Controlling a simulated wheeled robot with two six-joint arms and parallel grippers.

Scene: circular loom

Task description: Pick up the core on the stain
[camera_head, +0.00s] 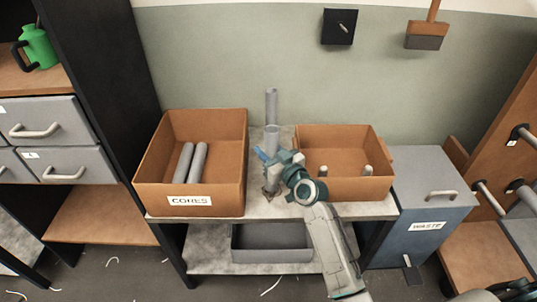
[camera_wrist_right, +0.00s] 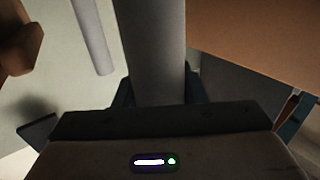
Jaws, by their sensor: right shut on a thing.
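My right gripper (camera_head: 268,158) is shut around an upright grey core (camera_head: 272,138), between the two brown boxes on the table. In the right wrist view the held core (camera_wrist_right: 156,50) rises between the dark fingers (camera_wrist_right: 155,95). A second upright grey core (camera_head: 271,104) stands behind it and also shows in the right wrist view (camera_wrist_right: 93,35). A dark brownish stain (camera_head: 269,192) shows on the table just below the gripper, partly covered by my arm. I cannot tell whether the held core touches the table. My left gripper is not in view.
A brown box labelled CONES or CORES (camera_head: 218,200) holds two grey cores (camera_head: 190,163) on the left. Another brown box (camera_head: 345,188) with two short pegs is close on the right. A waste bin (camera_head: 425,225) stands further right. A grey tray (camera_head: 272,256) is on the lower shelf.

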